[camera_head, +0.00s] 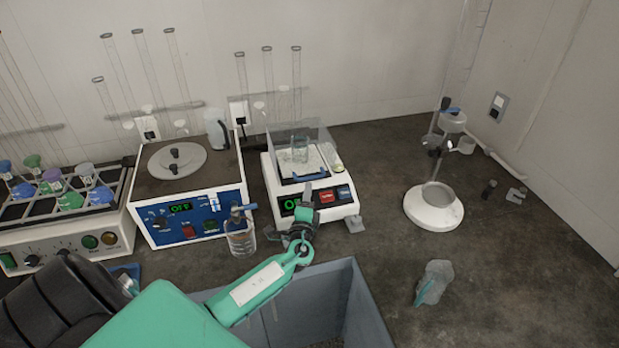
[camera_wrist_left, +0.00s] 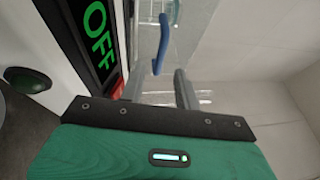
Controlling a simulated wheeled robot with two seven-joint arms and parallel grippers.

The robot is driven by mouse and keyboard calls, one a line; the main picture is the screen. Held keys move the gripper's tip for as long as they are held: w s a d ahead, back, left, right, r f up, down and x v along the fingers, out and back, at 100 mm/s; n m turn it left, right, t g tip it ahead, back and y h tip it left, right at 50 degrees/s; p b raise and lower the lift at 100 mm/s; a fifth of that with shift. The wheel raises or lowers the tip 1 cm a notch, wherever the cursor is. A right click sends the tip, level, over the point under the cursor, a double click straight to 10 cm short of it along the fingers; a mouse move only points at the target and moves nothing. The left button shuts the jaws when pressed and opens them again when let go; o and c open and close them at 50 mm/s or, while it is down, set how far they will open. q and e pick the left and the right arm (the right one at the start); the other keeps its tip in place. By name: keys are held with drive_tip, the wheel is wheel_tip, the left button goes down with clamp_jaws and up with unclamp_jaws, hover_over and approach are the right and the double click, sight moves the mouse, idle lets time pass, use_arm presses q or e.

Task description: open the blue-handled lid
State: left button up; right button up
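The blue handle (camera_head: 310,177) is on the front edge of a clear lid on the white device (camera_head: 333,211) at the middle of the bench. The lid looks down. The handle also shows as a blue bar in the left wrist view (camera_wrist_left: 162,45). My left gripper (camera_head: 304,204) is in front of the device, just short of the handle. In the left wrist view its two fingers (camera_wrist_left: 159,80) stand apart with nothing visible between them, and the handle lies just beyond their tips. My right gripper is out of view.
A glass bottle (camera_head: 240,236) stands left of my left gripper. A device with a round plate (camera_head: 187,207) is to the left. A grey bin (camera_head: 365,305) is below my arm. A stand with a white base (camera_head: 433,208) is at right; the bench between is mostly clear.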

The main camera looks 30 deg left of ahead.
use_arm(q)
drive_tip(key=shift+p+x, duration=0.55)
drive_tip(key=shift+x, duration=2.1)
drive_tip(key=shift+c, duration=0.4)
clamp_jaws()
